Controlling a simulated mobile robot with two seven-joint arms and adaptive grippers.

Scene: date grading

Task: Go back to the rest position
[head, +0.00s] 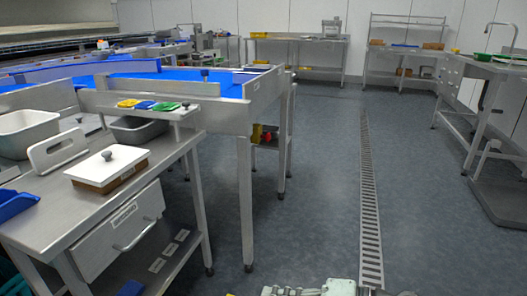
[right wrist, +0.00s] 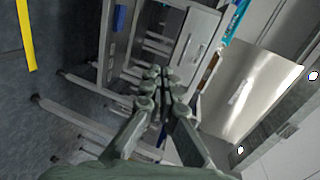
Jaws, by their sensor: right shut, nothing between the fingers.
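My right gripper (right wrist: 160,75) shows in the right wrist view with its two fingers together and nothing held. It hangs in the air, with steel table legs and frames behind it. In the head view, only a pale piece of my own arm shows at the bottom edge, and I cannot make out its fingers there. My left gripper is in neither view.
A steel workbench (head: 50,222) at the left carries a white-lidded box (head: 105,165) and a grey bin (head: 28,130). A blue conveyor (head: 130,84) runs behind it. A drain grate (head: 369,200) crosses the open grey floor (head: 310,190).

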